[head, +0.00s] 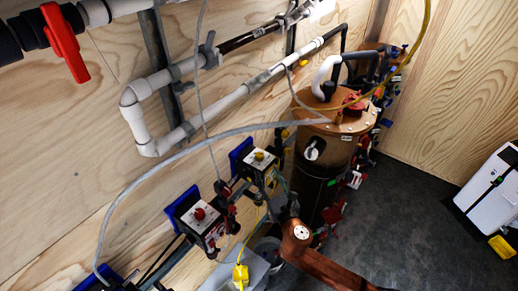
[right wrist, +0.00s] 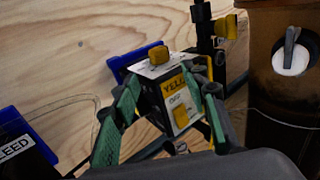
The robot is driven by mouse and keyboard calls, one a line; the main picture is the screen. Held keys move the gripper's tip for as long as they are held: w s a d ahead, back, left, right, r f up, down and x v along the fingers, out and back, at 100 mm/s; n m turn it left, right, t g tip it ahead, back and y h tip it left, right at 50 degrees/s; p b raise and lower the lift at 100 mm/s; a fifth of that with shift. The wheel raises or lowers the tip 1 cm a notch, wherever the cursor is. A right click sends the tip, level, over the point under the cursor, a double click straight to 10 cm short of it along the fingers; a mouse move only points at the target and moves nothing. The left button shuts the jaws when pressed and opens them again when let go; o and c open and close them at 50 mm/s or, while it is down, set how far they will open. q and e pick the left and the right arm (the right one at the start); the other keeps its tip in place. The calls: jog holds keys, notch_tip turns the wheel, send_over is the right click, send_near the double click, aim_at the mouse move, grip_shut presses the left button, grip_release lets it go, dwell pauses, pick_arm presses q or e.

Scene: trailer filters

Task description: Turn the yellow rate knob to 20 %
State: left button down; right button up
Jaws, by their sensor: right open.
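The yellow rate knob (head: 259,156) sits on the white top face of a small pump box on the plywood wall. In the right wrist view the knob (right wrist: 160,54) is at upper centre, just beyond my fingertips. The pump's front (right wrist: 174,95) carries a yellow label, partly readable as "YELL", and a lower yellow part. My right gripper (right wrist: 161,77) is open, its green-padded fingers on either side of the pump box, apart from the knob. I cannot tell whether they touch the box. The dial marks are too small to read. My left gripper is not in view.
A similar pump with a red knob (head: 199,213) is at left. A brown tank (head: 324,150) with a grey-white valve handle (right wrist: 292,50) stands at right. White pipes (head: 225,104) and a grey hose (head: 165,160) run along the wall.

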aim_at(260, 159)
jog(key=shift+w+a+r, duration=0.1)
jog(key=shift+w+r, duration=0.15)
jog(key=shift+w, duration=0.25)
jog(key=shift+w+a+r, duration=0.1)
jog(key=shift+w+r, duration=0.1)
jog(key=shift+w, duration=0.25)
jog(key=x, duration=0.5)
jog(key=shift+a+f, duration=0.1)
jog(key=shift+a, duration=0.1)
jog(key=shift+w+a, duration=0.15)
jog(key=shift+w, duration=0.65)
jog(key=shift+c, duration=0.2)
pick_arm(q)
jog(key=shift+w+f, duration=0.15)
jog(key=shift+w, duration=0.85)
pick_arm(e)
grip_shut()
